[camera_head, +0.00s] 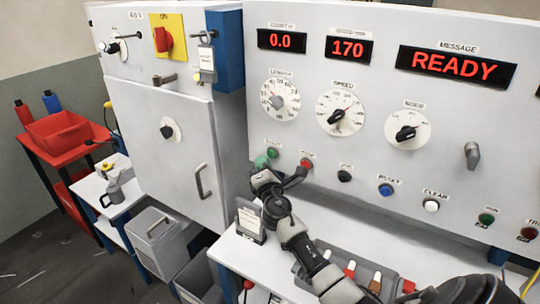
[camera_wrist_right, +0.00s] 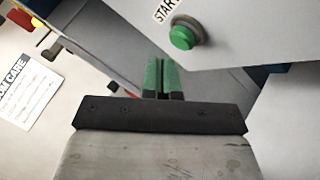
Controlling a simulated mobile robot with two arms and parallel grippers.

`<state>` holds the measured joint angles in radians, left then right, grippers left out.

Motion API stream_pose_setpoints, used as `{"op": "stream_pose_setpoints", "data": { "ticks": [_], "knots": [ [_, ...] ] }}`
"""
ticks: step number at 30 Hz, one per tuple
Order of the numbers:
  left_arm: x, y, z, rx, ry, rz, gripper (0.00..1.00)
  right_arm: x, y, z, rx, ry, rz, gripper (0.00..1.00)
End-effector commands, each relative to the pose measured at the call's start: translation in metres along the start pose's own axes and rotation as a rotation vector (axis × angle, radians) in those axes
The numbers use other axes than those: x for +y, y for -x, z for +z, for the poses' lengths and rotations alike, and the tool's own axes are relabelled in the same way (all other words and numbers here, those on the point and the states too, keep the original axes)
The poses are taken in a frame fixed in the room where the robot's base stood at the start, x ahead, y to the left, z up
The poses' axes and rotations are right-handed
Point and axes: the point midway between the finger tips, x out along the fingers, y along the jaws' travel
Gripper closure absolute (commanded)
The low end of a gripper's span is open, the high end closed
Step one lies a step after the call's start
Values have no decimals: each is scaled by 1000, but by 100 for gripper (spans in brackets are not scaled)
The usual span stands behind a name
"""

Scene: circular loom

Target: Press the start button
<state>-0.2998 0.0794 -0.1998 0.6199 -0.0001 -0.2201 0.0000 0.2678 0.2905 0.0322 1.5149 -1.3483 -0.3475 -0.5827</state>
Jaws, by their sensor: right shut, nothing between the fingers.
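The green start button (camera_head: 272,152) is on the sloping control panel at its lower left edge. In the right wrist view the round green button (camera_wrist_right: 183,37) shows beside its START label (camera_wrist_right: 166,10). My right gripper (camera_head: 262,161) is in front of the panel's left end, close to the button. In the wrist view its two green-padded fingers (camera_wrist_right: 163,64) are together and empty. Their tips are below and slightly left of the button in that picture, with a visible gap. My left gripper is not in view.
A red button (camera_head: 306,163) and several other buttons line the panel to the right. The message display (camera_head: 455,66) reads READY. A card stand (camera_head: 250,221) and a tray (camera_head: 345,270) are on the shelf below. A grey cabinet (camera_head: 165,140) stands left.

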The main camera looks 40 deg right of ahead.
Motion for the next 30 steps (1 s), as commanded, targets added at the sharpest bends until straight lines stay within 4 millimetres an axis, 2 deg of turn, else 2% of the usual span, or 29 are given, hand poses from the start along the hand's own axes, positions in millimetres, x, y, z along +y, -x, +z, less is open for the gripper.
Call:
{"op": "stream_pose_setpoints", "data": {
  "ticks": [30],
  "knots": [
    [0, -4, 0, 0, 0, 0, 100, -4, -6, 5, 0, 0, 1, 100]
  ]
}}
